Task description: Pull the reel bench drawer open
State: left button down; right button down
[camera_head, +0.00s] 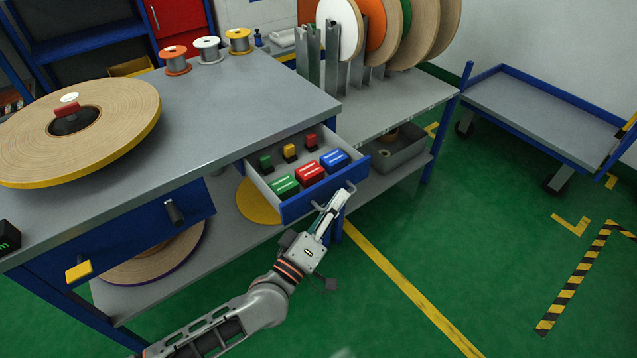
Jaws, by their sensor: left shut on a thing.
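The reel bench (225,105) has a grey top and a blue frame. Its drawer (318,202) stands open at the bench's right end, with a blue front and grey inside. In it lie green, red and blue boxes near the front and small green, yellow and red pieces behind them. My left gripper (335,203) is at the drawer's front, shut on the drawer handle (350,188); its fingers hide part of the handle. My right gripper is not in view.
A large tape reel (70,130) lies on the bench top, with several small spools at the back. Upright reels stand in a rack on the lower shelf unit (400,105). A blue-edged cart (545,105) stands right. Green floor is clear in front.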

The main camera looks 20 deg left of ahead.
pick_arm(q)
jog(key=s+d, duration=0.2)
jog(key=shift+d+p, duration=0.3)
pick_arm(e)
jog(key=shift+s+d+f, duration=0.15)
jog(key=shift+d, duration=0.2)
pick_arm(q)
jog(key=c, duration=2.5)
grip_release()
jog(key=v, duration=0.7)
jog(key=shift+s+a, duration=0.1)
jog(key=shift+s, duration=0.2)
